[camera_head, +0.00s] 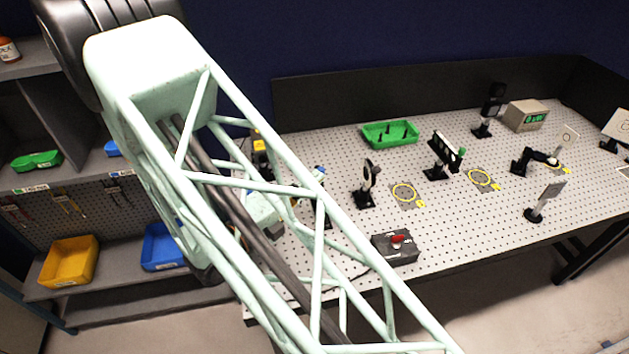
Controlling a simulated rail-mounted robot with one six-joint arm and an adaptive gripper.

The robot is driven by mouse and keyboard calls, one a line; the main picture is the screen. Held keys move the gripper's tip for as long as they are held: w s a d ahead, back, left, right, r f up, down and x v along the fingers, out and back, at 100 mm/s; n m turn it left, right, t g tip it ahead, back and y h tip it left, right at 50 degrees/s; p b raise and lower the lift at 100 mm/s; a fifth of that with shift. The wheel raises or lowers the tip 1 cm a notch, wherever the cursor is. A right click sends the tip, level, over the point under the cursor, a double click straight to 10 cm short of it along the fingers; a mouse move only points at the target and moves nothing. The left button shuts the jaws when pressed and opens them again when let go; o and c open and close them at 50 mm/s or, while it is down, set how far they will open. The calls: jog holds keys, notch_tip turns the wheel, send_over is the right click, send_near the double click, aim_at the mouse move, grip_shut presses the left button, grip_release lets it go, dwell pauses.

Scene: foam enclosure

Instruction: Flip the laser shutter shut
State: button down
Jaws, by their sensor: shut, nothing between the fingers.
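I cannot tell for sure which part is the laser shutter. A dark box (396,248) with a red lever (398,238) and small white markings sits at the front of the perforated bench (330,262); the markings are too small to read. A black upright mount (367,184) with a pale, round part stands behind it. A black holder with several pale openings (443,150) and a green knob stands further right. My arm's pale green truss crosses the foreground and hides the bench's left end. I cannot make out my gripper.
A green tray (390,134) with dark pegs lies at the back. A meter with a green display (525,115) and several post-mounted optics stand at right. Yellow rings (404,194) mark spots on the bench. Shelves with yellow (69,261) and blue bins stand left.

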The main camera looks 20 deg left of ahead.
jog(key=shift+s+d, duration=0.1)
jog(key=s+d+v, duration=0.1)
jog(key=d+v, duration=0.1)
jog(key=v, duration=1)
jog(key=shift+s+p, duration=0.3)
jog(key=shift+s, duration=0.05)
dwell(0.3)
dwell(0.5)
